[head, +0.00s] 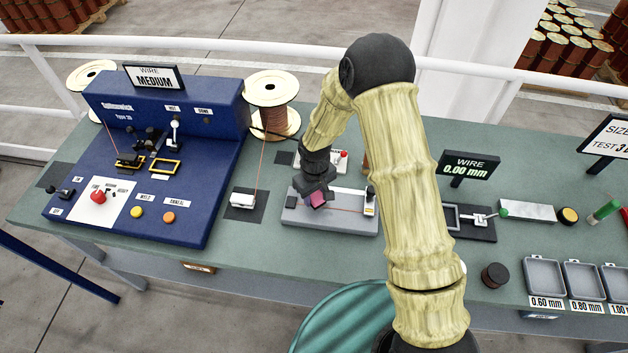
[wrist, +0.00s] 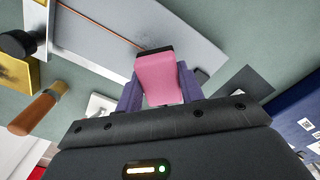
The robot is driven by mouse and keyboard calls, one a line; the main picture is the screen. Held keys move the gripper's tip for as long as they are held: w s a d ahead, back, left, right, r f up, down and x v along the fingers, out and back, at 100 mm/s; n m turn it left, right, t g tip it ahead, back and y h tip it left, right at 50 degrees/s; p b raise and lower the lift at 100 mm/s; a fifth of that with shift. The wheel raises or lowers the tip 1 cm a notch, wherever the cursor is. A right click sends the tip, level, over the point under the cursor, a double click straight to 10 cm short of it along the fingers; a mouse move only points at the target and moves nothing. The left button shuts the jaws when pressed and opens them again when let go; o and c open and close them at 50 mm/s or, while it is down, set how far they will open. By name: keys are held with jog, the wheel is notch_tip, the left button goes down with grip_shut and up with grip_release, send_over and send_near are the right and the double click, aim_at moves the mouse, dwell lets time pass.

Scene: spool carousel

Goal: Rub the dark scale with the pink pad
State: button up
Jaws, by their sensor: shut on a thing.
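My gripper (head: 315,193) is shut on the pink pad (head: 318,199), over the left part of a grey block (head: 335,224) on the bench. In the wrist view the pad (wrist: 160,78) sits between the two purple fingers, with a dark strip at its far end. A thin copper wire (wrist: 100,24) runs along the block to the pad's far end; I cannot tell whether pad and wire touch. The wire (head: 345,210) also shows in the head view, right of the pad. I cannot make out the dark scale; the pad and gripper hide part of the wire.
A blue wire machine (head: 190,180) stands at left, with a copper spool (head: 272,105) behind. A small white clamp (head: 243,200) is left of the block. At right are a wire display (head: 468,168), a gauge (head: 470,220) and grey trays (head: 545,275).

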jog(key=shift+w+r+p, duration=0.1)
jog(key=shift+r+p, duration=1.4)
jog(key=shift+r, duration=1)
